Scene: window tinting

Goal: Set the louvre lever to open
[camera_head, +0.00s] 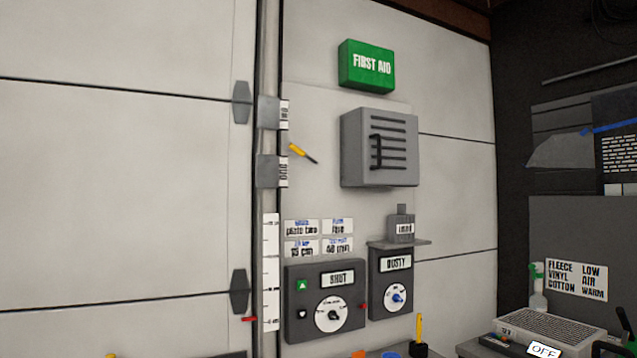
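A grey louvre box (350,150) with several dark horizontal slats is fixed to the pale wall, under a green first aid box. A black upright handle (376,152) shows on the left part of its face. A short lever-like piece (302,152), yellow with a dark end, slants down to the right on the wall left of the box. I cannot tell which of these two is the louvre lever, or whether the louvre is open. My gripper is not in view.
The first aid box (367,66) is above. A grey heater-like unit (565,331) stands at lower right. The wall right of the louvre box is clear.

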